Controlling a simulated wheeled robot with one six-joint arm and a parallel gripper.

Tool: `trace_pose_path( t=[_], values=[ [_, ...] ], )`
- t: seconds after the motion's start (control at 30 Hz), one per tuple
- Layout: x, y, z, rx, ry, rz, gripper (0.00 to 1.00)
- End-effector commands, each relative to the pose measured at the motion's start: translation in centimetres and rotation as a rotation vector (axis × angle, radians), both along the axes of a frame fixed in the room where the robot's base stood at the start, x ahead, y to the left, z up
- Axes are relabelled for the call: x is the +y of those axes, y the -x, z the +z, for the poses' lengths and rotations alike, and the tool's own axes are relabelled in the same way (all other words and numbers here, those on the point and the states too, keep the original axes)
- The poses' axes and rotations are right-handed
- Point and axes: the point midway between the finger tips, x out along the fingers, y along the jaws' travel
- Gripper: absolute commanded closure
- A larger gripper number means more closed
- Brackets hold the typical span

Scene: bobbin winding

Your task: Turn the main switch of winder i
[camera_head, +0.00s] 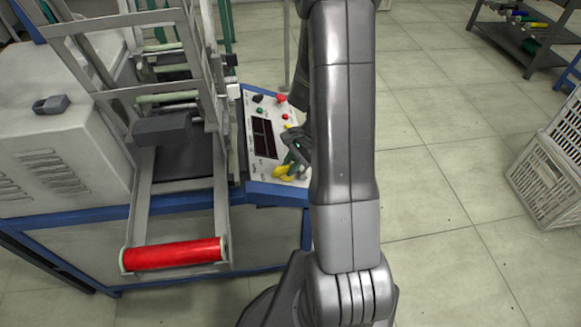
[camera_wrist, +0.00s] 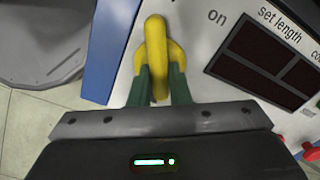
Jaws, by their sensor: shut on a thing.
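The winder's main switch is a yellow rotary handle (camera_wrist: 157,40) on a white control panel (camera_head: 254,125). In the wrist view it lies upright in the picture, close to the printed word "on". My gripper (camera_wrist: 160,88) has its green fingers one on each side of the handle's lower part, shut on it. In the head view the yellow handle (camera_head: 283,172) shows at the panel's near end, with my gripper (camera_head: 296,165) at it. My arm hides part of the panel's right side.
The panel also carries dark displays (camera_head: 264,138), a red button (camera_head: 281,98) and other small buttons. A red roller (camera_head: 175,254) sticks out at the front of the winder. A light grey crate (camera_head: 550,165) stands on the right; the floor between is clear.

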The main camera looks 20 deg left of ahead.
Motion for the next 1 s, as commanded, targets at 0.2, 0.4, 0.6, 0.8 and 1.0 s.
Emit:
trace_pose_path(
  t=[0.2,0.4,0.6,0.8,1.0],
  values=[
    [0.02,-0.05,0.05,-0.009,-0.005,0.020,1.00],
    [0.02,-0.06,0.07,-0.009,-0.005,0.021,1.00],
    [0.02,-0.06,0.06,-0.010,-0.006,0.020,0.68],
    [0.01,-0.04,0.04,-0.008,-0.004,0.019,0.62],
    [-0.15,-0.16,0.52,-0.009,-0.005,0.018,0.62]
  ],
)
